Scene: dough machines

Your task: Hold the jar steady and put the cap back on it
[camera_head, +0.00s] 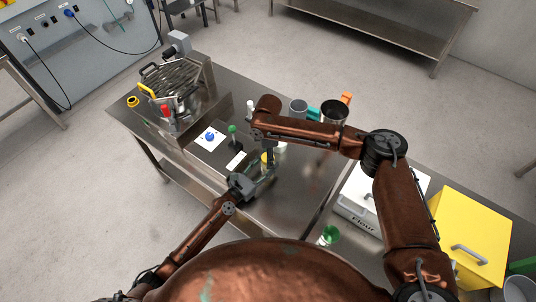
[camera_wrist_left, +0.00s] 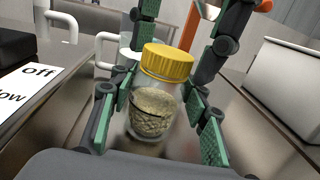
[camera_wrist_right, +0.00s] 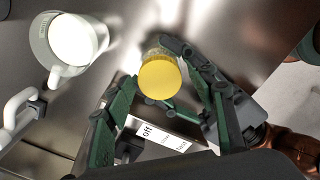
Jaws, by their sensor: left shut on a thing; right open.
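The glass jar (camera_wrist_left: 150,108), filled with pale beige stuff, stands upright in the left wrist view between the fingers of my left gripper (camera_wrist_left: 155,118), which is shut on it. The yellow cap (camera_wrist_left: 168,62) sits on the jar's mouth; whether it is screwed tight cannot be told. It also shows from above in the right wrist view (camera_wrist_right: 160,79) and small in the head view (camera_head: 264,158). My right gripper (camera_wrist_right: 155,75) is open just above the cap, with its fingers apart on either side. Its green fingers hang at the top of the left wrist view.
A dark pot (camera_head: 334,112) stands behind my right forearm.

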